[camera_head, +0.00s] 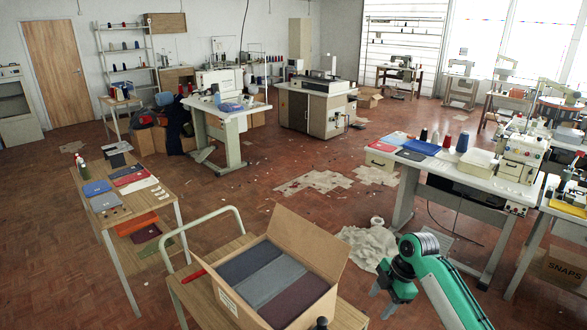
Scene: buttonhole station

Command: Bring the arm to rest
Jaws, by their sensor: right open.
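My right arm (445,292), green with a dark grey ring at its bend, comes in from the bottom right. My right gripper (383,301) points down, its grey fingers apart, with nothing seen between them. It is just right of the open cardboard box (328,262) in the picture, over the floor; any contact with the box cannot be made out. My left gripper is not in view.
The box holds folded grey and maroon cloth and stands on a wooden cart with a pale rail (203,225). A sewing table (455,160) with thread cones stands right. A wooden table (120,205) stands left. Pale cloth (368,247) and scraps lie on the floor.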

